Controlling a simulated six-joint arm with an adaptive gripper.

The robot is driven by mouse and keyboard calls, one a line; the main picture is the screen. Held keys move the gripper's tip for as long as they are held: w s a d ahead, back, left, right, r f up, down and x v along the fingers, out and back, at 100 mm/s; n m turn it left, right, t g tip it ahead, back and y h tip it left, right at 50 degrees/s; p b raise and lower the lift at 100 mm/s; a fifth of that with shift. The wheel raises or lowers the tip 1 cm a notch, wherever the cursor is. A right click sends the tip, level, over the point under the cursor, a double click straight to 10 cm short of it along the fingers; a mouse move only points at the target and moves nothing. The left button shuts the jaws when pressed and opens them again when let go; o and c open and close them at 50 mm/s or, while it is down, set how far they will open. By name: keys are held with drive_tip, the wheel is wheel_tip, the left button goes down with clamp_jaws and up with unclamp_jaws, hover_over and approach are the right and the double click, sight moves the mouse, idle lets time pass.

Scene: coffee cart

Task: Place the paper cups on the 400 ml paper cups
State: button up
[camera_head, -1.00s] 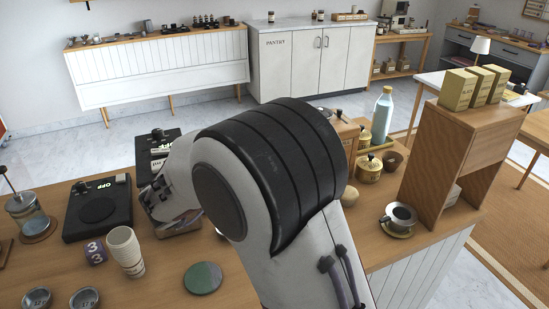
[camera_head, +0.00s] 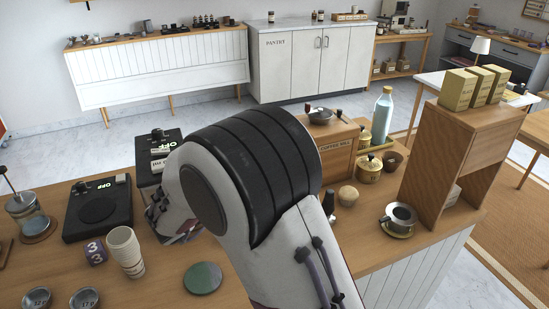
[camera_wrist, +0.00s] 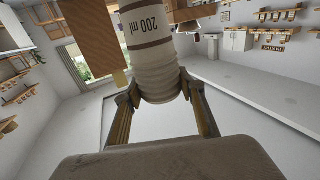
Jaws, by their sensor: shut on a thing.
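My gripper (camera_wrist: 160,94) is shut on a stack of pale paper cups (camera_wrist: 152,58) marked "200 ml", one finger on each side. The cups look upside down in the wrist view, and their far end runs out of the top of the picture. In the head view my own arm hides the held cups and most of my gripper. Another pale stack of paper cups (camera_head: 125,250), with brown bands, stands on the counter at the left, apart from my arm. Its label is too small to read.
A green disc (camera_head: 202,278), metal cups (camera_head: 84,299) and a black scale (camera_head: 97,208) are nearby. A coffee mill (camera_head: 337,157) and a wooden shelf (camera_head: 456,160) stand at the right.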

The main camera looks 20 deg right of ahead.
drive_tip(key=o, duration=1.6)
drive_tip(key=shift+c, duration=0.2)
drive_tip(key=shift+r, duration=0.1)
drive_tip(key=v, duration=1.2)
drive_tip(key=shift+w, duration=0.15)
